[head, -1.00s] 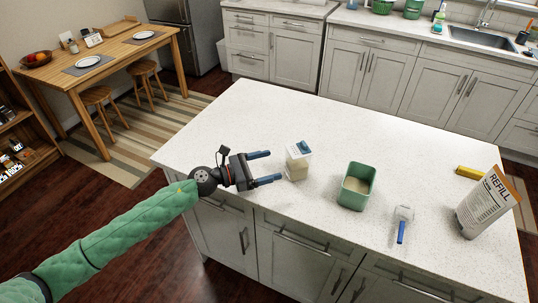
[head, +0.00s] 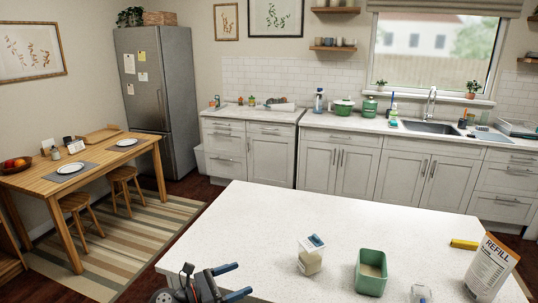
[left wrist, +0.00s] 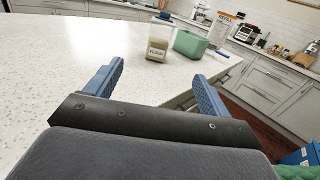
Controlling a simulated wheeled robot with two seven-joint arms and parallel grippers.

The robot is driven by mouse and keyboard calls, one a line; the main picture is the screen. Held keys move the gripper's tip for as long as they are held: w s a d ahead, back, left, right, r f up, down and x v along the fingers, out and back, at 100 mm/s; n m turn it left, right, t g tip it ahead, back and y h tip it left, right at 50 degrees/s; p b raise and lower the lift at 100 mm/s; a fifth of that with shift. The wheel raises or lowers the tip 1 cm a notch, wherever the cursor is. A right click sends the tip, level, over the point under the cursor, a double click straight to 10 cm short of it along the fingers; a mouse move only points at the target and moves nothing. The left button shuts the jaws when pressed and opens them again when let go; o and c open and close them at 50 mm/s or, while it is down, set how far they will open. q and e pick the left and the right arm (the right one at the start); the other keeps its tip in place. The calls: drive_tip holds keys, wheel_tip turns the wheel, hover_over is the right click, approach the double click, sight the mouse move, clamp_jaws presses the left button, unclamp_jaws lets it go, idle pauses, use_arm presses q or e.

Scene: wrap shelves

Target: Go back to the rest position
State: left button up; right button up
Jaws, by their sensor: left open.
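My left gripper (head: 232,282) is at the bottom of the head view, at the near left edge of the white island counter (head: 250,215). Its two blue fingers are spread apart with nothing between them, as the left wrist view also shows (left wrist: 150,85). A clear flour jar (head: 310,258) with a white and blue lid stands upright on the counter, right of the gripper and apart from it. In the left wrist view the jar (left wrist: 157,45) stands ahead, beyond the fingers. My right gripper is not in view.
The counter's left and back areas are clear. A dining table (head: 80,160) stands at the left.

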use_arm(q)
drive_tip(key=s+a+f+n+t+y, duration=0.3)
drive_tip(key=n+y, duration=0.5)
drive_tip(key=n, duration=0.8)
drive_tip(key=s+a+f+n+t+y, duration=0.1)
drive_tip(key=s+a+n+t+y, duration=0.35)
drive_tip(key=n, duration=1.15)
drive_tip(key=s+a+f+n+g+y, duration=0.1)
drive_tip(key=s+f+n+g, duration=0.35)
drive_tip(key=s, duration=0.35)
drive_tip(key=s+a+f+n+g+y, duration=0.15)
drive_tip(key=s+f+n+g, duration=0.3)
drive_tip(key=s, duration=0.45)
drive_tip(key=s+a+f+n+g+y, duration=0.1)
drive_tip(key=s+a+f+n+g, duration=0.1)
drive_tip(key=s+f+n+g, duration=0.45)
wheel_tip(320, 180, down, 18)
drive_tip(key=d+m+t, duration=0.1)
drive_tip(key=d+t, duration=0.1)
drive_tip(key=s+f, duration=0.3)
drive_tip(key=f, duration=0.9)
drive_tip(key=s+f, duration=0.4)
drive_tip(key=f, duration=0.9)
drive_tip(key=shift+s+d+f+g+h, duration=0.2)
drive_tip(key=shift+d+f+g+h, duration=0.1)
drive_tip(key=shift+d+g, duration=0.15)
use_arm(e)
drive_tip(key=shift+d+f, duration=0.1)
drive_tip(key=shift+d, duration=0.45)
